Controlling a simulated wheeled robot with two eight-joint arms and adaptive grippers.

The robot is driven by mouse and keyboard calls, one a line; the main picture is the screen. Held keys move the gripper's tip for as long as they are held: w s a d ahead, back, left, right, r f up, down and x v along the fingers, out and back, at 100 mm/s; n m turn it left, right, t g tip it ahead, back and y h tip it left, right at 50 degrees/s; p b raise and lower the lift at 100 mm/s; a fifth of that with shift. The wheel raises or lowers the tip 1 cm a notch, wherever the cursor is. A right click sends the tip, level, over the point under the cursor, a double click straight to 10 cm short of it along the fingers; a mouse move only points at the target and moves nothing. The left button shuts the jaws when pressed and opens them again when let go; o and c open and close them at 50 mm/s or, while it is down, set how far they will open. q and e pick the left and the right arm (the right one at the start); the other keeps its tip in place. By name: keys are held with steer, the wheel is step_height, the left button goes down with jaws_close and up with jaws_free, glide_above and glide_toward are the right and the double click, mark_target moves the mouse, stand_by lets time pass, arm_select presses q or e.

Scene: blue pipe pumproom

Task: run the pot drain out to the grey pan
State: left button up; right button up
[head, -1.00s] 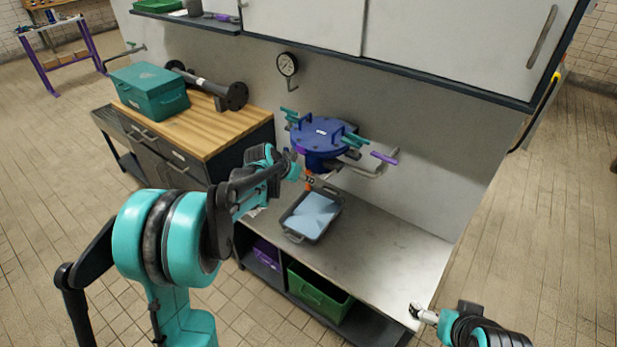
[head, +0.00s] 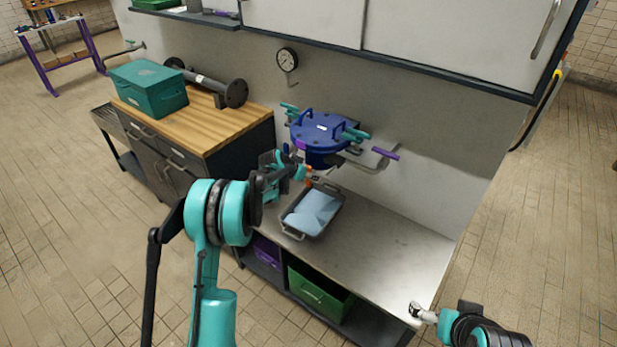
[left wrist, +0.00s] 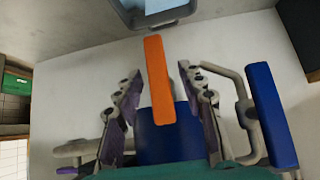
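The blue lidded pot (head: 321,132) is at the wall above the steel bench; its blue body also shows in the left wrist view (left wrist: 170,140). An orange drain handle (head: 309,183) is below it, and it points toward the pan in the left wrist view (left wrist: 158,80). The grey pan (head: 289,232) stands on the bench below, with a light blue surface inside; part shows in the left wrist view (left wrist: 182,12). My left gripper (left wrist: 160,73) is open, its fingers apart on either side of the orange handle. My right gripper (head: 416,310) is near the bench's front right corner; its opening is unclear.
A purple-ended pipe handle (head: 385,153) sticks out right of the pot. A pressure gauge (head: 287,60) is on the wall. A teal toolbox (head: 148,88) stands on the wooden-topped cabinet at left. The bench's right part (head: 400,240) is clear. A green crate (head: 318,293) sits below.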

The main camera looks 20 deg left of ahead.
arm_select(q)
jaws_close()
steer(key=shift+d, duration=0.1)
stand_by(0.3)
steer(key=m+y, duration=0.1)
steer(key=t+y+b, duration=0.1)
steer(key=y, duration=0.1)
steer(key=shift+d+m, duration=0.25)
steer(key=shift+m, duration=0.15)
steer(key=m+t+y+b, duration=0.1)
steer(key=y, duration=0.1)
steer(key=m+t+y+b, duration=0.1)
steer(key=m+y+b, duration=0.1)
steer(key=shift+s+d+f+t, duration=0.1)
steer(key=shift+d+f+t, duration=0.1)
steer(key=shift+f+t, duration=0.2)
steer(key=shift+m+t+y+b, duration=0.3)
steer(key=shift+m+t+y, duration=0.4)
steer(key=shift+y, duration=0.2)
steer(key=m+t+y, duration=0.1)
steer(key=m+t, duration=0.1)
steer(key=shift+f+m+t+y, duration=0.1)
steer(key=shift+m+t+y, duration=0.3)
